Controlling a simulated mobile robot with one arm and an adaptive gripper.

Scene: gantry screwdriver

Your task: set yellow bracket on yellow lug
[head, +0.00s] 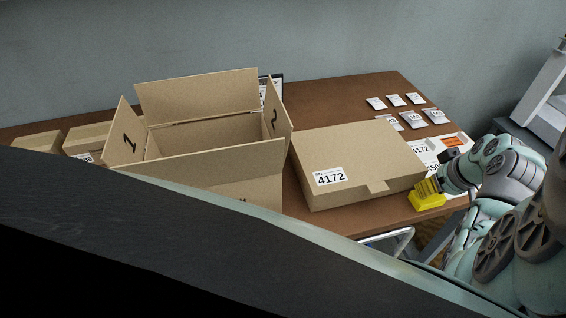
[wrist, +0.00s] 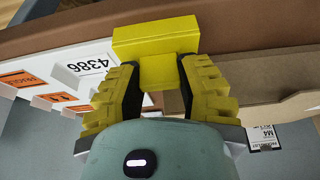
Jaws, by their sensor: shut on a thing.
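The yellow bracket (wrist: 158,68) is between the yellow ribbed fingers of my gripper (wrist: 158,98) in the wrist view. Its wide bar lies beyond the fingertips and its narrower part is between them. In the head view, the yellow bracket (head: 428,197) is at the right front of the table, beside the right corner of the closed cardboard box, with my gripper (head: 428,187) at it. My gripper is shut on the bracket. I cannot tell whether the bracket touches the table. I cannot make out a separate yellow lug in either view.
A closed box (head: 355,155) labelled 4172 lies left of my gripper. A large open box (head: 215,165) stands further left. Several small packets (head: 412,119) lie at the back right. A white panel with orange labels (wrist: 62,85) is left of the fingers in the wrist view.

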